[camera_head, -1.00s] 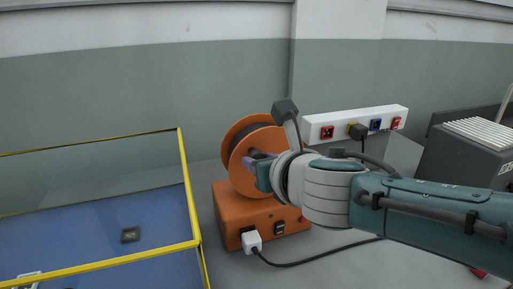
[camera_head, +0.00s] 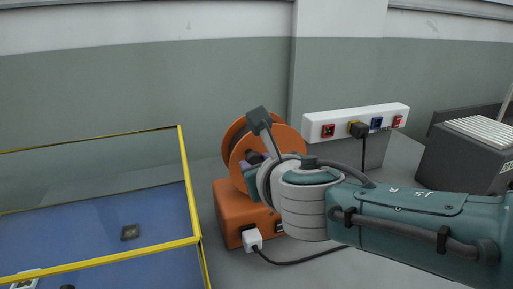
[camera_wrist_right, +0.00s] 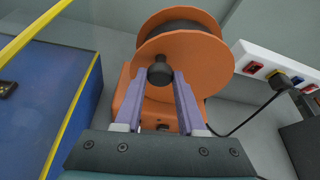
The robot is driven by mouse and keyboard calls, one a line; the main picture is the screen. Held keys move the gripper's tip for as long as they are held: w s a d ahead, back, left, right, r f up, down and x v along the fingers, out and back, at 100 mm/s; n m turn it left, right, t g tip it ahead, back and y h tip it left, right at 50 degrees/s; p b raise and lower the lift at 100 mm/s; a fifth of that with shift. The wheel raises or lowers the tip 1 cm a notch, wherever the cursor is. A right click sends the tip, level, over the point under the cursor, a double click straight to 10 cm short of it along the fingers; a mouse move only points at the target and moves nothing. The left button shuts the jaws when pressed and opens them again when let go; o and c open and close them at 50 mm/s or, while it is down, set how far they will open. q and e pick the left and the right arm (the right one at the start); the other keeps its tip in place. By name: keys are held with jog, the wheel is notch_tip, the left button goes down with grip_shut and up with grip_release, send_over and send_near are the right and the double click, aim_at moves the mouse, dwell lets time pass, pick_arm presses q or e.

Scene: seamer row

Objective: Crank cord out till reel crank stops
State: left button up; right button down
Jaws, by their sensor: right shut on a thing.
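The orange cord reel (camera_head: 284,140) stands on its orange base box (camera_head: 232,208) in the middle of the head view. Dark cord (camera_wrist_right: 178,24) shows between its two flanges in the right wrist view. My right gripper (camera_wrist_right: 167,78) is shut on the dark crank knob (camera_wrist_right: 160,73) at the front of the reel. In the head view my right wrist hides the knob and part of the base. My left gripper is not in view.
A white socket strip (camera_head: 345,119) with a black plug stands behind the reel. A white plug (camera_head: 251,239) with a black cable is at the base's front. A yellow-edged blue enclosure (camera_head: 110,215) lies left, a grey ribbed box (camera_head: 468,155) right.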

jog(key=shift+s+a+f+n+t+h+b, duration=0.1)
jog(key=shift+a+f+n+t+h+b, duration=0.2)
jog(key=shift+f+n+h+b, duration=0.4)
jog(key=shift+s+a+f+n+t+h+b, duration=0.15)
jog(key=shift+a+f+n+t+b, duration=0.3)
jog(key=shift+n, duration=0.55)
jog(key=shift+d, duration=0.15)
jog(key=c, duration=0.5)
grip_release()
jog(key=shift+r, duration=0.1)
